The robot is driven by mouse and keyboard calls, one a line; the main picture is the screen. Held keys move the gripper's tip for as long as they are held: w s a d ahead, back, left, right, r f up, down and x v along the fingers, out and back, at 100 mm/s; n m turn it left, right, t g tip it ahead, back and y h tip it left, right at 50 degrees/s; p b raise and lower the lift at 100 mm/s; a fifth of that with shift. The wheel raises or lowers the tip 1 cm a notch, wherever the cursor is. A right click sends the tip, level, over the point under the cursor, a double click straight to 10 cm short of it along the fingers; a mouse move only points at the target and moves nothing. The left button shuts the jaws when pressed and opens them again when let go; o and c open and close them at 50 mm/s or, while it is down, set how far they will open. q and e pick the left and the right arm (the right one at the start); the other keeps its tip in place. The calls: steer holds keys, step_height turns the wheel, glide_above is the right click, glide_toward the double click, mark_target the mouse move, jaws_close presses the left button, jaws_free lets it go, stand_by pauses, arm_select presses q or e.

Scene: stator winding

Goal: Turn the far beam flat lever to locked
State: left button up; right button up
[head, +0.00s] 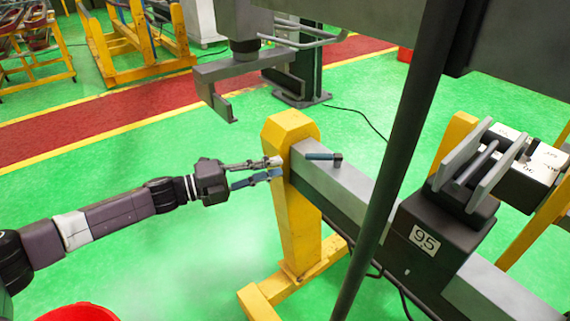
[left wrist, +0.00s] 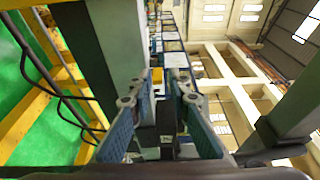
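The far beam flat lever appears in the head view as a short blue-grey flat bar (head: 320,156) with a dark end piece, on top of the grey beam (head: 345,187) near its far end. My left gripper (head: 279,167) is just left of the yellow post's upper part and the beam's end, a short way from the lever. Its two fingers are apart, with nothing clearly held. The left wrist view shows both blue-padded fingers spread (left wrist: 164,100), with a dark block between or beyond them. I cannot make out the lever there. My right gripper is not visible.
A yellow post (head: 291,190) carries the beam end. A dark block marked 95 (head: 425,240) with grey plates sits further along the beam. A thick dark pole (head: 400,150) crosses in front. A grey hooked arm (head: 222,95) hangs above. A red bin (head: 78,313) is at lower left.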

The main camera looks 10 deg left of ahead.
mark_target(318, 159)
arm_select(q)
steer(key=shift+s+a, duration=0.1)
steer(key=shift+a, duration=0.05)
steer(key=shift+c, duration=0.4)
